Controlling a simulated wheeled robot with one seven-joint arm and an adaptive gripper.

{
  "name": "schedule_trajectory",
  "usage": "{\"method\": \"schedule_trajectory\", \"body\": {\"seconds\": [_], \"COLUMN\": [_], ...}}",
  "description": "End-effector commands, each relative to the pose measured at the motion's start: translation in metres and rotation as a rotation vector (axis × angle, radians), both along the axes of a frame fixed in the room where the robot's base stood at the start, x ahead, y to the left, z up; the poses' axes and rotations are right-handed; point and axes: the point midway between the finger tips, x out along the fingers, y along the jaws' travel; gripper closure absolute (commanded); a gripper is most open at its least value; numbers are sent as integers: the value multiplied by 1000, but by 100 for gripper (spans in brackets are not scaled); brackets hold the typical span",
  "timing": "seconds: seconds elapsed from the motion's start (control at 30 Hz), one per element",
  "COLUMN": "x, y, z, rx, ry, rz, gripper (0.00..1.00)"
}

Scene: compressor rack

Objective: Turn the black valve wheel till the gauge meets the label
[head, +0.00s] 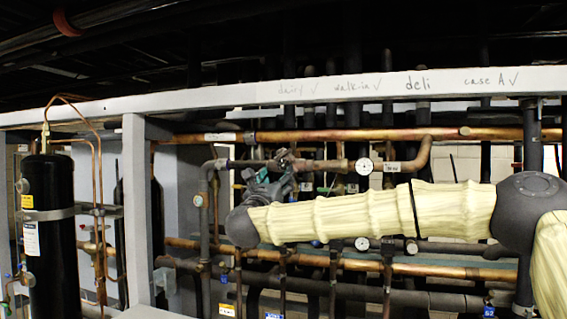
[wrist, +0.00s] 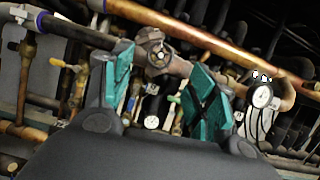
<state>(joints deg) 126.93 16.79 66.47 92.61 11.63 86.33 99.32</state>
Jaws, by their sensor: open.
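The black valve wheel (wrist: 161,53) shows in the wrist view as a small dark ring with a pale hub, on a copper-brown valve body. In the head view the valve (head: 284,158) sits on the upper pipe, just beyond my gripper (head: 272,176). My gripper (wrist: 163,80) has its teal fingers apart, with the wheel seen in the gap between them; contact cannot be told. The white round gauge (head: 364,165) is right of the valve, with a pale label (head: 391,168) beside it. The gauge (wrist: 262,97) also shows at right in the wrist view. Its needle is too small to read.
A white beam (head: 230,97) with handwriting crosses above the pipes, and a white post (head: 137,210) stands left. A black tank (head: 48,230) is at far left. Copper pipes (head: 340,135) run close around the valve. Other gauges (head: 362,244) sit lower.

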Motion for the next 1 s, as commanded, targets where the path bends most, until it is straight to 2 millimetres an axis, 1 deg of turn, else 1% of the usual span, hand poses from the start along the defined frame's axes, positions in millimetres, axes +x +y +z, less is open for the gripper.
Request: {"method": "schedule_trajectory", "body": {"seconds": [0.03,0.1,0.3,0.5,0.7,1.0], "x": [7,15,40,57,66,68], "y": [-2,-5,-12,-17,-19,-20], "z": [8,12,21,28,29,29], "rx": [-1,-1,-2,-2,-3,-3], "ry": [0,-1,1,1,0,0], "rz": [-1,-3,-2,-1,-1,0], "gripper": [42,42,42,42,42,42]}}
